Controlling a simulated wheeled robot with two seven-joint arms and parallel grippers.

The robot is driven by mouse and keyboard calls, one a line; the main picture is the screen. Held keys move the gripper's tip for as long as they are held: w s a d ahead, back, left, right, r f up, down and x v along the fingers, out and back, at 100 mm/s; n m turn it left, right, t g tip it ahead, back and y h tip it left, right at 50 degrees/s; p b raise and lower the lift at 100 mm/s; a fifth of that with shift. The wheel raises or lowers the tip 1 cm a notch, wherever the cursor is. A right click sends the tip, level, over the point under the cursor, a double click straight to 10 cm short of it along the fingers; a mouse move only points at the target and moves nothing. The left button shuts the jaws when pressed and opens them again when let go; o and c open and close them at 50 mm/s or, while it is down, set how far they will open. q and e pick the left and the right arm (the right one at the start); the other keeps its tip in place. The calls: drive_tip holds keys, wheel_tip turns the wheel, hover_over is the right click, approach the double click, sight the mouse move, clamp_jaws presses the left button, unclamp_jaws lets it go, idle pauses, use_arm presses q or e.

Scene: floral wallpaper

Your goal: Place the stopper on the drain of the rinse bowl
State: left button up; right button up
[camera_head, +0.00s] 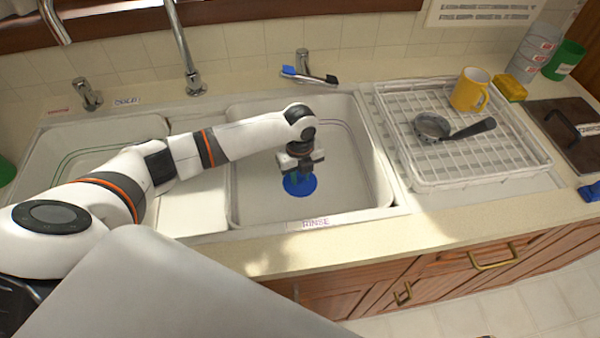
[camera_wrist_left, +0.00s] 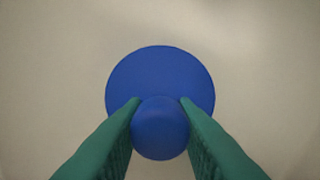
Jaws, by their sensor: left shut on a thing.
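The blue stopper (camera_head: 300,186) is a round disc with a knob, low in the rinse bowl (camera_head: 350,185) in the head view. In the left wrist view the stopper (camera_wrist_left: 160,70) shows its wide disc, with the knob between the green fingers. My left gripper (camera_head: 299,172) points down into the bowl, and in the left wrist view its fingers (camera_wrist_left: 160,120) are shut on the knob. The drain is not visible; I cannot tell whether the disc covers it or touches the bowl floor. My right gripper is not in view.
A white dish rack (camera_head: 407,158) with a strainer (camera_head: 432,127) and yellow mug (camera_head: 468,90) stands right of the bowl. The faucet (camera_head: 190,60) rises at the back. The bowl's right side is clear.

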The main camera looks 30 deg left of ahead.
use_arm(q)
drive_tip(key=o, duration=1)
wheel_tip(320, 180, up, 12)
drive_tip(key=shift+r, duration=0.15)
